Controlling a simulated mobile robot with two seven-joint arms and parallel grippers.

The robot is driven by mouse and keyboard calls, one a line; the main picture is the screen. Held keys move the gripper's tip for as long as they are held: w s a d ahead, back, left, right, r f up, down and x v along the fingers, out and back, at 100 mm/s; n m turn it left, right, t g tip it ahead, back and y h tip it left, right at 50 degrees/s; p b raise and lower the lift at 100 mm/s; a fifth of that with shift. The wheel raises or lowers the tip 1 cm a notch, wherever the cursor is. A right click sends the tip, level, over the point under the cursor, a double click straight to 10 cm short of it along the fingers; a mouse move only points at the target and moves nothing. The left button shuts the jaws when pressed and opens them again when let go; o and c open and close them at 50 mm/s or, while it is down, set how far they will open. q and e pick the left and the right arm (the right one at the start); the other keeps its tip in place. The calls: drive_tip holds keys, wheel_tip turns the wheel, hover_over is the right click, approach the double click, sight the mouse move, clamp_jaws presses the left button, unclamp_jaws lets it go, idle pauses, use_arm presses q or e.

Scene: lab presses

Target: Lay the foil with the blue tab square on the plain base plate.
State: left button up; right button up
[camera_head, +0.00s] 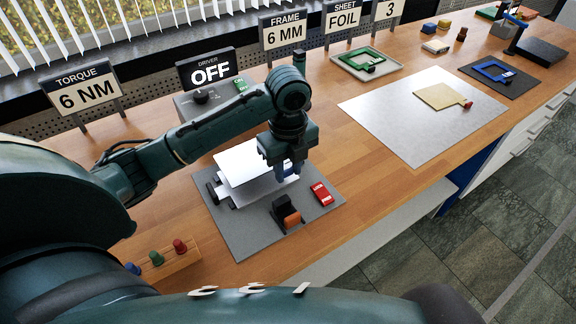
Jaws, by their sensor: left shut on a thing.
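My left gripper (286,170) is shut on the blue tab of a thin pale foil (246,163), at the foil's right side. The foil is over a pale plain base plate (262,192), whose near edge shows below the foil. Most of the plate is hidden by the foil. The foil's edges look a little offset from the plate's, and a gap shows between them on the near side; I cannot tell whether they touch. The plate is on a grey mat (248,240). My right gripper is not in view.
On the mat are a black and orange block (287,214) and a red block (322,193). A driver unit (200,98) reading OFF stands behind. A wooden rack (167,262) with coloured knobs is near left.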

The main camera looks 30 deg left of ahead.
use_arm(q)
drive_tip(key=shift+f, duration=0.2)
drive_tip(key=shift+f, duration=0.15)
drive_tip(key=o, duration=1)
drive_tip(key=shift+c, duration=0.2)
wheel_tip(320, 180, up, 13)
drive_tip(key=p, duration=0.2)
drive_tip(key=shift+f, duration=0.15)
